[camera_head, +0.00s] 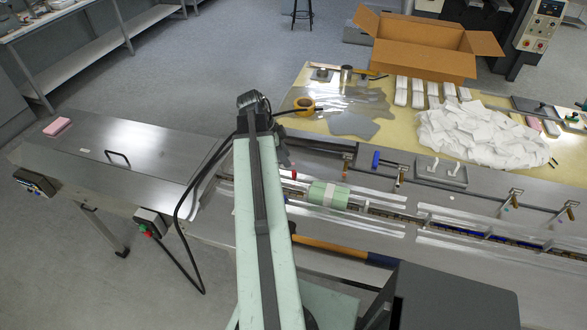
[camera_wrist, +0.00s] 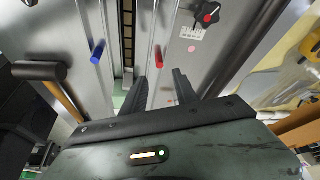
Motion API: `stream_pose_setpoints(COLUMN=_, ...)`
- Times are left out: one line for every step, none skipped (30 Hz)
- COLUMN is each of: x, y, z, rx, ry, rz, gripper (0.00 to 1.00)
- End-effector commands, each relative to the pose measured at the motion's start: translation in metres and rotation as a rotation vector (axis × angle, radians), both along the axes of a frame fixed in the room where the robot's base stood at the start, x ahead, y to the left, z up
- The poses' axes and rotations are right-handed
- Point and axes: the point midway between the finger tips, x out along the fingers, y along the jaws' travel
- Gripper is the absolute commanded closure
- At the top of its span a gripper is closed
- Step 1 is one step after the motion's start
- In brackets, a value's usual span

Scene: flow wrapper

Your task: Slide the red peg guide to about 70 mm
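I cannot tell whether a finger touches the peg. A blue peg (camera_wrist: 97,53) stands further left in the wrist view, across the dark channel. No readable millimetre scale shows. My arm hides most of the gripper in the head view.
A knob with a red pointer (camera_wrist: 207,14) sits beside the rails. A wooden-handled mallet (camera_wrist: 40,71) lies left in the wrist view.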

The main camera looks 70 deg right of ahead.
Motion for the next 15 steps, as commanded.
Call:
stream_pose_setpoints(x=-0.001, y=-0.001, z=-0.007, rx=0.0, ry=0.0, rz=0.0, gripper=0.65)
stream_pose_setpoints(x=-0.002, y=-0.001, z=-0.01, rx=0.0, ry=0.0, rz=0.0, gripper=0.65)
stream_pose_setpoints(x=-0.004, y=-0.002, z=-0.015, rx=0.0, ry=0.0, rz=0.0, gripper=0.65)
stream_pose_setpoints(x=-0.005, y=-0.002, z=-0.02, rx=0.0, ry=0.0, rz=0.0, gripper=0.65)
stream_pose_setpoints(x=-0.006, y=-0.003, z=-0.024, rx=0.0, ry=-0.001, rz=0.0, gripper=0.65)
stream_pose_setpoints(x=-0.008, y=-0.004, z=-0.031, rx=0.0, ry=-0.001, rz=0.0, gripper=0.65)
stream_pose_setpoints(x=-0.01, y=-0.005, z=-0.037, rx=0.0, ry=-0.001, rz=0.0, gripper=0.65)
stream_pose_setpoints(x=-0.012, y=-0.006, z=-0.042, rx=0.001, ry=-0.001, rz=0.001, gripper=0.65)
stream_pose_setpoints(x=-0.014, y=-0.007, z=-0.049, rx=0.001, ry=-0.001, rz=0.001, gripper=0.65)
stream_pose_setpoints(x=-0.016, y=-0.008, z=-0.054, rx=0.002, ry=0.0, rz=0.001, gripper=0.65)
stream_pose_setpoints(x=-0.018, y=-0.009, z=-0.059, rx=0.002, ry=0.0, rz=0.001, gripper=0.65)
stream_pose_setpoints(x=-0.021, y=-0.01, z=-0.064, rx=0.002, ry=0.0, rz=0.001, gripper=0.65)
stream_pose_setpoints(x=-0.022, y=-0.011, z=-0.068, rx=0.002, ry=0.0, rz=0.001, gripper=0.65)
stream_pose_setpoints(x=-0.023, y=-0.011, z=-0.07, rx=0.002, ry=0.0, rz=0.001, gripper=0.65)
stream_pose_setpoints(x=-0.024, y=-0.012, z=-0.072, rx=0.001, ry=-0.001, rz=0.001, gripper=0.65)
